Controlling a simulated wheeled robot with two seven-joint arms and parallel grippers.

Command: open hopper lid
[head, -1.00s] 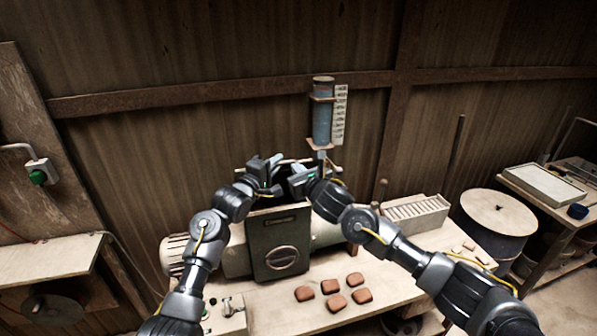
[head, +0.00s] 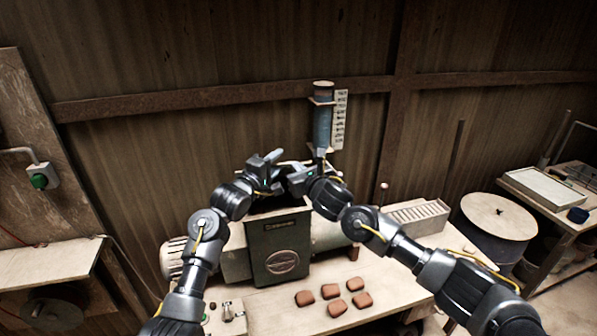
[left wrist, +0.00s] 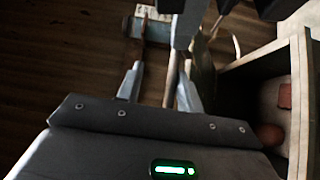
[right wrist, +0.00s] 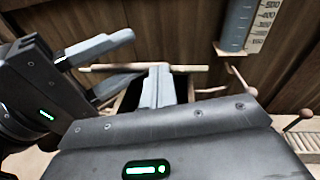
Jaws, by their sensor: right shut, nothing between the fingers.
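The dark green hopper (head: 280,243) stands on the bench, with a round emblem on its front and a dark opening at its top. The lid seems to stand raised behind the opening, mostly hidden by my grippers; a pale rod or edge shows in the right wrist view (right wrist: 190,68). My left gripper (head: 268,159) is above the hopper's left side. Its fingers are apart in the left wrist view (left wrist: 158,90), with a pale rod in the gap. My right gripper (head: 290,172) is above the hopper's right side, fingers together and empty.
Several reddish clay pieces (head: 332,291) lie on the bench (head: 385,275) before the hopper. A blue measuring cylinder (head: 322,125) hangs on the wall behind. A ribbed pale tray (head: 418,215) and a drum (head: 497,214) stand at right. A green switch (head: 39,181) is at left.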

